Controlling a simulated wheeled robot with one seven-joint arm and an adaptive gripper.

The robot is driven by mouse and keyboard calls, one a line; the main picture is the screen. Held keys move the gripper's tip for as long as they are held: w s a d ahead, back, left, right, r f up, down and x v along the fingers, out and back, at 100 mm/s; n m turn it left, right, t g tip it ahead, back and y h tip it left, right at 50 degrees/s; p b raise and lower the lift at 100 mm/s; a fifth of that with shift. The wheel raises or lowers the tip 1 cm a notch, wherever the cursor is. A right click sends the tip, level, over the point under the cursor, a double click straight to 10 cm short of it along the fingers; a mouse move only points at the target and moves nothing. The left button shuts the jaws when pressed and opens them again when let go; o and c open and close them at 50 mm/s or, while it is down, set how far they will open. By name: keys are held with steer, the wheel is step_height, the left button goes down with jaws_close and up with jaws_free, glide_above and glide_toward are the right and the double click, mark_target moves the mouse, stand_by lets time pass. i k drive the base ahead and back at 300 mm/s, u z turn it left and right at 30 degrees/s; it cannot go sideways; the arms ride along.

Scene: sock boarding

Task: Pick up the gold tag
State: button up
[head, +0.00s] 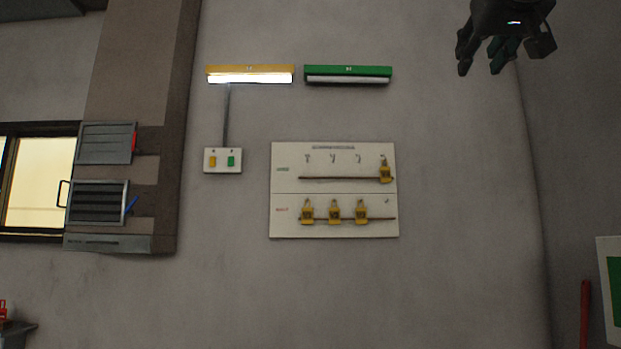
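A white board (290,158) hangs on the wall with two dark rails. One gold tag (385,174) hangs at the right end of the upper rail. Three more gold tags hang on the lower rail: a left one (307,216), a middle one (334,216) and a right one (361,216). They look like small padlock shapes; their markings are too small to read. My gripper (481,67) is at the top right, above and to the right of the board, apart from all tags. Its dark fingers point down, spread with an empty gap between them.
A yellow lamp (250,69), lit, and a green lamp (348,71), unlit, are above the board. A switch box (222,160) is to its left. Wall units with a red handle (134,143) and a blue handle (132,205) stand further left. The wall around the board is clear.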

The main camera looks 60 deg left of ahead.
mark_target(386, 173)
steer(key=u, duration=1.05)
steer(key=i, duration=1.35)
steer(key=u, duration=1.4)
steer(key=i, duration=0.8)
steer(key=z, duration=2.05)
